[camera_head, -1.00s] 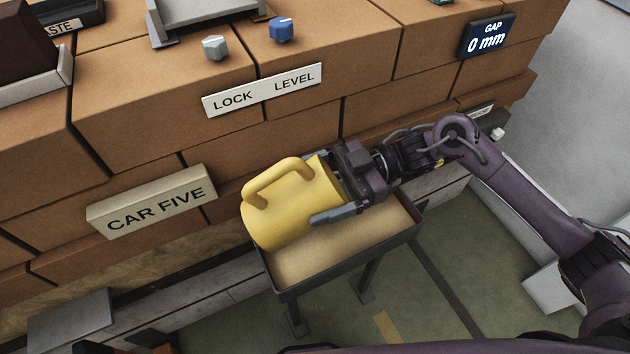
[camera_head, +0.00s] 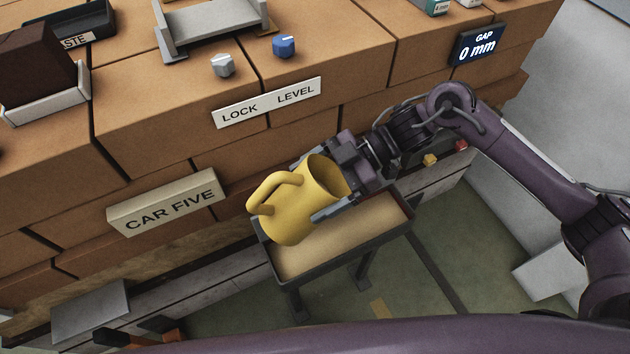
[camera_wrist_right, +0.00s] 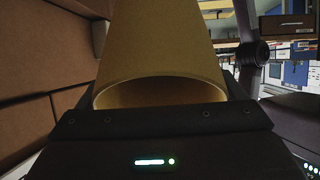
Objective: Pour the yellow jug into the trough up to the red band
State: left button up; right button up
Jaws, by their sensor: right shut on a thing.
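The yellow jug (camera_head: 292,212) is held in my right gripper (camera_head: 322,188), which is shut on it. The jug leans, with its mouth visible at the upper right and its handle towards the left. My left gripper is not in view.
A brick wall carries a CAR FIVE sign (camera_head: 166,202), a LOCK LEVEL plate (camera_head: 267,103), a grey knob (camera_head: 223,65), a blue knob (camera_head: 284,46) and a grey cradle (camera_head: 212,30). The GAP display (camera_head: 477,45) reads 0 mm. Green floor (camera_head: 425,290) lies right of the stand.

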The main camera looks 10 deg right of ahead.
jog(key=shift+r+p, duration=0.25)
jog(key=shift+p, duration=0.05)
notch_tip(320, 180, up, 2)
jog(key=t+h+p, duration=0.1)
jog(key=h+p, duration=0.2)
jog(key=p, duration=0.2)
jog(key=t+h+p, duration=0.1)
jog(key=h+p, duration=0.3)
jog(key=p, duration=0.2)
jog(key=shift+a, duration=0.1)
jog(key=shift+f+h, duration=0.2)
jog(key=shift+h, duration=0.3)
